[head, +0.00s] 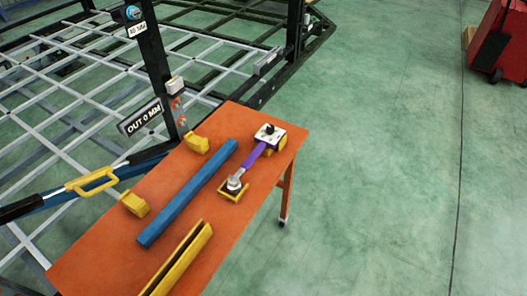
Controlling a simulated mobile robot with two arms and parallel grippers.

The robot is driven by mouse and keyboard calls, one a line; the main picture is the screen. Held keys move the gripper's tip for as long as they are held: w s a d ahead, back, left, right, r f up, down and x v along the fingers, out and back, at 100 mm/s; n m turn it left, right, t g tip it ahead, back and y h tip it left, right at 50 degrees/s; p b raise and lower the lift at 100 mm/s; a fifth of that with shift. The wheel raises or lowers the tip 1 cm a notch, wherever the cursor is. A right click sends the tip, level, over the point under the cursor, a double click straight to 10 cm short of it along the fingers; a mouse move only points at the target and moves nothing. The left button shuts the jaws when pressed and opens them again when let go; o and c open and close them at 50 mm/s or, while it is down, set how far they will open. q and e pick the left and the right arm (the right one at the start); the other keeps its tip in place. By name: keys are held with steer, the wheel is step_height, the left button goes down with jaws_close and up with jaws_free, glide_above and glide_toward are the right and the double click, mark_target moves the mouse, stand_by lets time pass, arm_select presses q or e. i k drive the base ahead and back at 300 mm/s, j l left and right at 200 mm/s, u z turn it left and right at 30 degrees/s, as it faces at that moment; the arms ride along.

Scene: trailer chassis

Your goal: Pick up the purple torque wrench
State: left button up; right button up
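The purple torque wrench (253,157) lies on the orange table (222,222). Its grey head (234,184) is at the near end, at a yellow cradle (231,195). Its far end meets a white piece with a black knob (269,134), beside another yellow support (276,146). I cannot tell exactly how the far end is seated. Neither of my grippers shows in the head view.
A long blue bar (187,193) lies left of the wrench, with yellow blocks (135,203) (196,143) beyond it. A yellow channel (178,262) lies nearer. The black-and-grey trailer frame borders the table's left and far sides. The green floor at right is clear; a red cart (503,45) stands far right.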

mark_target(234, 186)
steer(key=i+l+u, duration=0.35)
steer(key=i+l, duration=0.15)
steer(key=i+l+u, duration=0.35)
steer(key=i+l, duration=0.15)
steer(key=l, duration=0.15)
